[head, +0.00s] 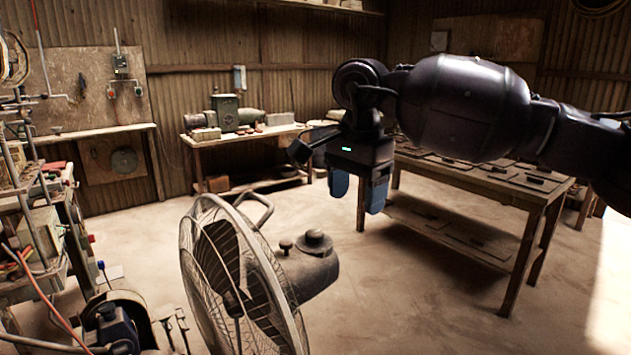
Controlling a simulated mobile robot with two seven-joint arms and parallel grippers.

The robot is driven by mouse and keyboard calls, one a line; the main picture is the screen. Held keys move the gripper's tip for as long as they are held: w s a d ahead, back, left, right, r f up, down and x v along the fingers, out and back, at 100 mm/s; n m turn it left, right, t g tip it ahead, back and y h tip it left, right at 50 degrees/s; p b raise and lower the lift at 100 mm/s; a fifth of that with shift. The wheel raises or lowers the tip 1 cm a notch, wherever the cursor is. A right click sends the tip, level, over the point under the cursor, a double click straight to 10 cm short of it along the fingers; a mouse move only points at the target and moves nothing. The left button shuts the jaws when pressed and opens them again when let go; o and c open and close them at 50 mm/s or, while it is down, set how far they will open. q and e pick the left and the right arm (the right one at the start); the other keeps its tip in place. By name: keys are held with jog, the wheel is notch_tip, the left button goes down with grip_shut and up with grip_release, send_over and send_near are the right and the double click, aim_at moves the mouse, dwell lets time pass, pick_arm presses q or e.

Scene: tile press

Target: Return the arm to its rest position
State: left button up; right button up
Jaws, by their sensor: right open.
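My right arm comes in from the right edge at mid-height. Its gripper (358,190) hangs pointing down, with two blue fingertips apart and nothing between them. It is in the air in front of the wooden table, right of the fan. My left gripper is not in the picture.
A caged fan (236,280) stands in the lower middle. A long wooden table (545,200) with flat dark tiles stands behind my right arm. A workbench (255,133) with machines is at the back wall. Cluttered equipment (40,215) fills the left side. The floor (430,300) at lower right is clear.

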jog(key=w+d+r+m, duration=0.2)
jog(key=d, duration=0.6)
jog(key=s+a+f+m+g+y, duration=0.25)
jog(key=f+y, duration=0.25)
jog(key=f, duration=0.4)
jog(key=s+a+f+m+g+y, duration=0.1)
jog(key=s+a+f+m+y, duration=0.1)
jog(key=s+f+m+y, duration=0.35)
jog(key=s+d+f+m+t+y, duration=0.2)
jog(key=d+f+m+t+y, duration=0.6)
jog(key=f+m, duration=0.55)
jog(key=s+d+f+m+t+h, duration=0.45)
jog(key=d+m+h, duration=0.2)
jog(key=m, duration=0.25)
jog(key=s+d+f+m+t+h, duration=0.4)
jog(key=d+f+m+h, duration=0.15)
jog(key=d+m, duration=0.35)
jog(key=s+d+f+m+g+h, duration=0.2)
jog(key=s+d+f+m+h, duration=0.15)
jog(key=s+d+m, duration=0.35)
jog(key=s+d+f+m+g+h, duration=0.2)
jog(key=s+d+f+m+h, duration=0.15)
jog(key=s, duration=0.65)
jog(key=w+a+f+m+t+p, duration=0.1)
jog(key=a+f+m+p, duration=0.1)
jog(key=a+m, duration=0.7)
jog(key=shift+a+f+t, duration=0.3)
jog(key=shift+a+f, duration=0.15)
jog(key=shift+a, duration=3.45)
